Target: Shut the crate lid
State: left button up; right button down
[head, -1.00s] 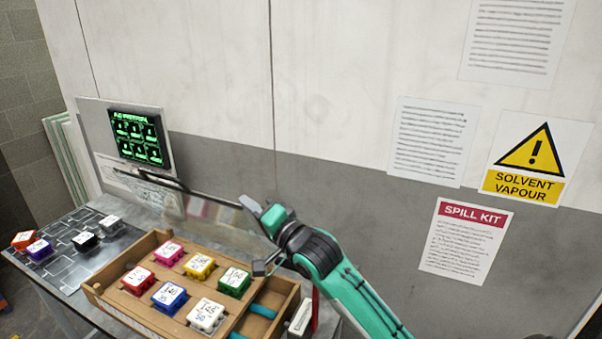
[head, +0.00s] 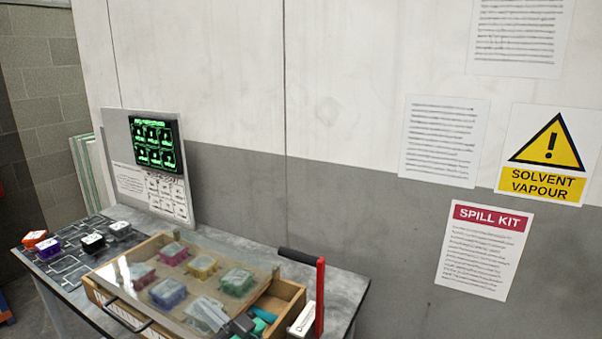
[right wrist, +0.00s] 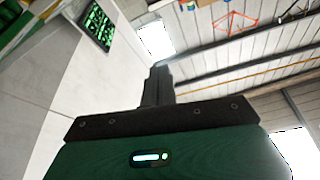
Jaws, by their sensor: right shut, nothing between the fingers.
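The wooden crate (head: 290,293) stands on the bench at the lower middle of the head view. Its clear lid (head: 205,262), upright-tilted a second ago, now lies down over the compartments with coloured blocks. A dark handle (head: 128,318) shows along the lid's front edge. I cannot tell whether a small gap remains under the lid. My right gripper (head: 240,324) is low at the crate's front right, by the lid's near corner, partly cut off by the picture's edge. In the right wrist view its fingers (right wrist: 157,85) are together and empty. My left gripper is out of view.
A red upright bar (head: 320,297) with a black arm stands right of the crate, near a white labelled box (head: 303,318). Several small blocks (head: 92,242) sit on the dark grid at left. A panel with a green-lit screen (head: 154,143) stands behind. The bench's back right is clear.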

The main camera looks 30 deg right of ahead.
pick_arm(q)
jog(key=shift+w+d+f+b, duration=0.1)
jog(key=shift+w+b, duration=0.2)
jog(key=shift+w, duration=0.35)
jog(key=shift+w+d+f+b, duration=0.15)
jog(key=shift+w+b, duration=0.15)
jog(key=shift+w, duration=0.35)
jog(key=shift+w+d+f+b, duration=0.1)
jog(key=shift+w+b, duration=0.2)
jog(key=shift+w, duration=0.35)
pick_arm(e)
jog(key=shift+s+a+f+n+g+y, duration=0.15)
jog(key=shift+f+n, duration=0.2)
jog(key=shift+f, duration=0.35)
jog(key=shift+a+f+n+g+y, duration=0.1)
jog(key=shift+f+n+y, duration=0.1)
jog(key=shift+f+n, duration=0.4)
jog(key=shift+s+a+f+n+g+y, duration=0.1)
jog(key=shift+a+f+n+y, duration=0.05)
jog(key=shift+f, duration=0.7)
